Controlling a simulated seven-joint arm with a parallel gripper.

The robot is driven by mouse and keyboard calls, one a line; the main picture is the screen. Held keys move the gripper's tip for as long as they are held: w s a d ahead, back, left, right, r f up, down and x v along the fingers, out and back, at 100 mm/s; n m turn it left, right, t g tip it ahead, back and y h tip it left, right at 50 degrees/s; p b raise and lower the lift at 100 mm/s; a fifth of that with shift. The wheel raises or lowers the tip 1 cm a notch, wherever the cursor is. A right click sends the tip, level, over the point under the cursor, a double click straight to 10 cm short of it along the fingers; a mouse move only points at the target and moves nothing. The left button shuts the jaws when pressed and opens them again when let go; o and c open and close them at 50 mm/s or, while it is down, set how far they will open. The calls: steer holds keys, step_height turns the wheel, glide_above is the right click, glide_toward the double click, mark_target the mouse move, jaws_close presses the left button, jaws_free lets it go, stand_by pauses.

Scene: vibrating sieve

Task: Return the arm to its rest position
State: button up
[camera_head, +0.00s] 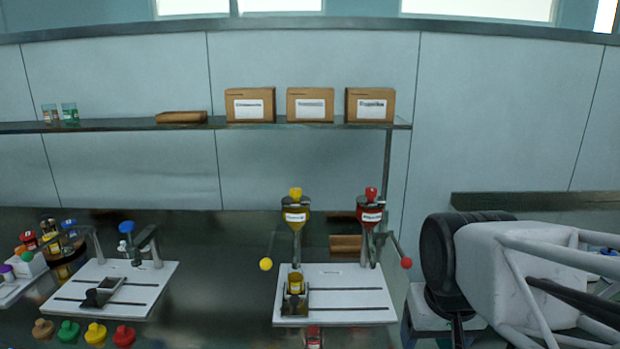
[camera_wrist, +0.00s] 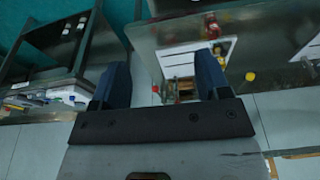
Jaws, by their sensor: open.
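My gripper (camera_wrist: 161,64) shows in the wrist view with its two dark blue fingers spread wide apart, open. Nothing is held between the fingers. Beyond them lie a white base plate and small coloured parts on the bench, seen at a slant. In the head view, my arm, with a pale link (camera_head: 495,262) and a black joint, fills the lower right; the fingers cannot be made out there.
A shelf (camera_head: 215,125) at the back carries three boxes. Dark bench lies clear between the plates.

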steer(key=s+f, duration=0.2)
steer(key=s, duration=0.1)
steer(key=shift+s+d+f, duration=0.2)
steer(key=shift+s, duration=0.05)
